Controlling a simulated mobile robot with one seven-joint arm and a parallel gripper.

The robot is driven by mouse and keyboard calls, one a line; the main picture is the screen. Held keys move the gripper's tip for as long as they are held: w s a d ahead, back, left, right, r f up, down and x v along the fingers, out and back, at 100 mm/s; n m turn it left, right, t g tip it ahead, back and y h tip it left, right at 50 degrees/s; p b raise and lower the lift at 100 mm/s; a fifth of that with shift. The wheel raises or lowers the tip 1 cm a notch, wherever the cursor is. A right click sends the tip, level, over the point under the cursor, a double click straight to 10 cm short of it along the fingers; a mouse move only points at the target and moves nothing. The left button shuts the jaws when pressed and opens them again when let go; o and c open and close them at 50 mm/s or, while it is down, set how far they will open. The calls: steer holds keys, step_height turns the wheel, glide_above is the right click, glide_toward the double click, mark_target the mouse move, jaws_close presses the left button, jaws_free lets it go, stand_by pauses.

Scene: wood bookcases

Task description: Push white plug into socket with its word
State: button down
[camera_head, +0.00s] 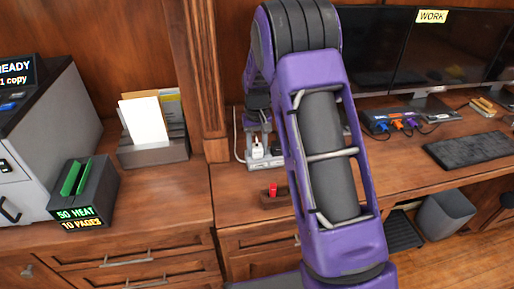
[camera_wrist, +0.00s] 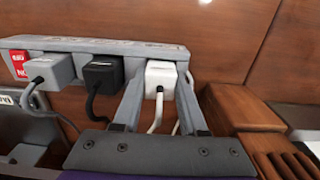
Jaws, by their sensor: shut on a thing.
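The white plug (camera_wrist: 160,77) is in the wrist view, upright at the right end of a grey power strip (camera_wrist: 70,43), with its white cord hanging down. My gripper (camera_wrist: 161,84) has one finger on each side of the plug and is shut on it. I cannot tell whether its prongs are in a socket. A grey plug (camera_wrist: 50,70) and a black plug (camera_wrist: 102,73) sit to its left along the strip. Faint lettering runs along the strip's top, too small to read. In the head view the white plug (camera_head: 258,151) shows small beside my arm.
A wooden post (camera_wrist: 238,108) stands close to the right of my gripper. A red switch (camera_wrist: 19,64) is at the strip's left end. In the head view, a small wooden block with a red piece (camera_head: 273,190) lies in front, and a keyboard (camera_head: 468,150) is at the right.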

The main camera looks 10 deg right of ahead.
mark_target(257, 146)
steer(key=shift+s+f, duration=0.2)
steer(key=shift+f, duration=0.35)
steer(key=shift+c, duration=2.2)
jaws_free()
step_height(257, 146, up, 13)
steer(key=p, duration=0.2)
steer(key=shift+w+r, duration=0.2)
